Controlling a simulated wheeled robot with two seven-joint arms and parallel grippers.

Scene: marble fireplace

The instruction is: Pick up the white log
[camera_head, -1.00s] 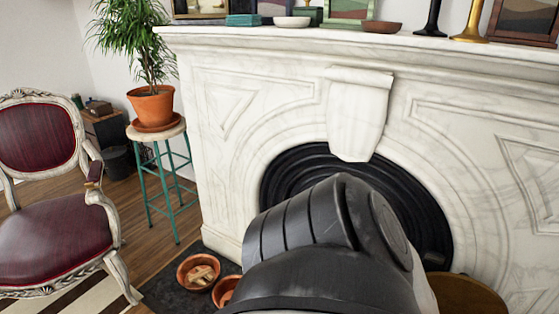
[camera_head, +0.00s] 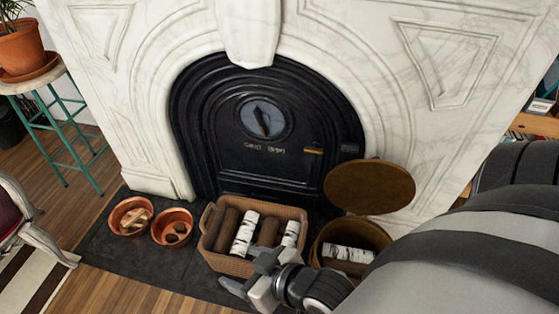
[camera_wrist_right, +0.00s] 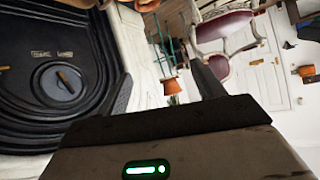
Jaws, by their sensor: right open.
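Several logs stand in a wicker basket (camera_head: 228,264) on the hearth in the head view. One white birch log (camera_head: 244,234) is left of centre in it, and another white log (camera_head: 290,234) is near its right side. More white bark (camera_head: 347,253) shows inside the round bin (camera_head: 318,247) to the right. My right gripper (camera_head: 250,276) is in front of the basket's lower edge and holds nothing. In the right wrist view its two fingers (camera_wrist_right: 165,85) are spread apart, with no log between them. My left gripper is out of view.
Brown logs (camera_head: 226,230) stand beside the white ones. A round brown lid (camera_head: 369,187) is above the bin. Two copper bowls (camera_head: 172,226) sit left of the basket. The black fireplace door (camera_head: 262,150) is behind. A plant stool (camera_head: 62,130) stands at left.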

